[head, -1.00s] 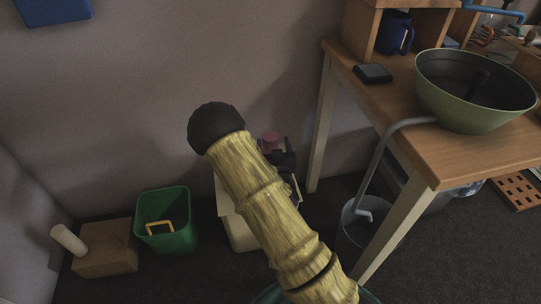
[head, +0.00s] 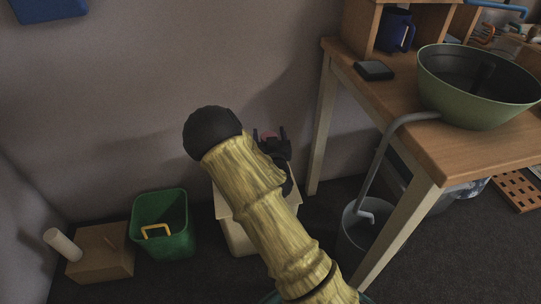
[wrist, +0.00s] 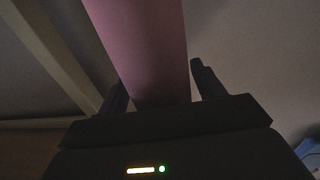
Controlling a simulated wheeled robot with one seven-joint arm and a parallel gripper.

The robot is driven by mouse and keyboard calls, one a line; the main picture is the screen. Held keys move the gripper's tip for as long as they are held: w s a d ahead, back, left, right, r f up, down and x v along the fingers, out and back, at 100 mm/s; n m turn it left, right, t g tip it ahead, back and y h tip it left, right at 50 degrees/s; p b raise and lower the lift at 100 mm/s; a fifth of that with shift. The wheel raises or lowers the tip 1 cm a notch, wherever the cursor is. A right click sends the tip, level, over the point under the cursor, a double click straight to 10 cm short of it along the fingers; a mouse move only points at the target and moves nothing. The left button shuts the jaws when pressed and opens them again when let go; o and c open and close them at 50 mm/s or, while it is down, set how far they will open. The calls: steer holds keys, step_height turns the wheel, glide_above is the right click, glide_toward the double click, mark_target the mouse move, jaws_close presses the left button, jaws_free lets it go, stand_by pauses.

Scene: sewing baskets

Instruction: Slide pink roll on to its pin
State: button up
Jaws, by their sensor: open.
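The pink roll (head: 267,134) shows only as a small patch in the head view, behind my arm. In the wrist view the pink roll (wrist: 148,45) is large and runs upward between the two fingers. My gripper (head: 270,137) is open, with one finger on each side of the roll; a gap shows by the right finger in the wrist view. Whether the left finger touches it I cannot tell. A brown block (head: 88,262) at the lower left carries a tilted whitish roll (head: 62,244) and what looks like a thin bare pin (head: 110,240).
A cream box (head: 238,238) stands below my gripper, partly hidden by my arm. A green bin (head: 178,212) with a yellow handle stands between it and the brown block. A wooden table (head: 425,150) with a green bowl (head: 462,112) is at the right, above a grey bucket (head: 350,238).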

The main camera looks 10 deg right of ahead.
steer(key=shift+a, duration=0.15)
steer(key=c, duration=1.4)
step_height(320, 180, up, 10)
steer(key=p, duration=0.5)
